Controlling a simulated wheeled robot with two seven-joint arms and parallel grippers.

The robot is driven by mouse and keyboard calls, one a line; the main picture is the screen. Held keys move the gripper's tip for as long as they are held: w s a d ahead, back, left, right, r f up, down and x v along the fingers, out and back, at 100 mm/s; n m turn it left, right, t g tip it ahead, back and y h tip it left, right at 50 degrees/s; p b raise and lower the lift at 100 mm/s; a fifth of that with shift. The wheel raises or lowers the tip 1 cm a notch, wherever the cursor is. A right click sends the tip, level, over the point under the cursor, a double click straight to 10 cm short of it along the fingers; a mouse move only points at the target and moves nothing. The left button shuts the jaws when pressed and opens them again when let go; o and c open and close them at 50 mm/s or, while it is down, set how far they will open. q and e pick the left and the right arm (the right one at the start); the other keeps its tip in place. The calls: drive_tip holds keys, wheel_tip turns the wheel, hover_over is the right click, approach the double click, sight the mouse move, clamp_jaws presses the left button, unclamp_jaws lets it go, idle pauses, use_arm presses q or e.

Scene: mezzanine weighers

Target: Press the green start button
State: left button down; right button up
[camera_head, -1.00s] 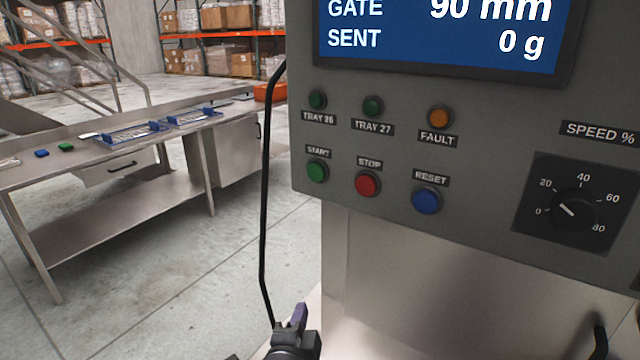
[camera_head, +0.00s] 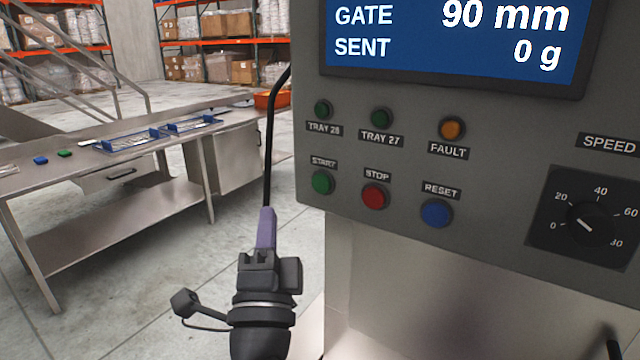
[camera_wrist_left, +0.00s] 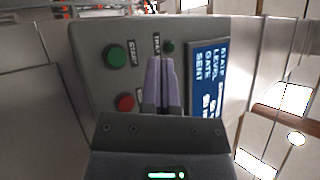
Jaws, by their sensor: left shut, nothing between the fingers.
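The green start button (camera_head: 323,182) sits at the left of the lower button row on the grey control panel (camera_head: 400,230), under its START label. It also shows in the left wrist view (camera_wrist_left: 115,56), left of the fingers. My left gripper (camera_head: 267,212) is shut and empty, pointing up, lower and to the left of the start button in the head view. In the left wrist view its purple fingers (camera_wrist_left: 161,62) lie together in front of the panel, apart from the green button in the picture. My right gripper is not in view.
The red stop button (camera_head: 375,196) and blue reset button (camera_head: 436,213) sit right of start. Lamps, a speed dial (camera_head: 585,222) and a blue display (camera_head: 450,40) share the panel. A black cable (camera_head: 270,130) runs beside it. A steel bench (camera_head: 100,215) stands left.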

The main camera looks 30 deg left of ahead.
use_arm(q)
drive_tip(key=b, duration=0.1)
approach(316, 177)
drive_tip(key=w+a+r, duration=0.2)
drive_tip(key=a+r, duration=0.1)
drive_tip(key=r, duration=0.1)
drive_tip(key=shift+w, duration=0.75)
drive_tip(key=shift+w+f+b, duration=0.1)
drive_tip(key=shift+b, duration=0.2)
idle(0.9)
drive_tip(key=shift+w, duration=0.3)
drive_tip(key=shift+w+b, duration=0.4)
idle(0.6)
drive_tip(key=shift+s, duration=0.8)
drive_tip(key=shift+s+p, duration=0.1)
drive_tip(key=shift+p, duration=0.2)
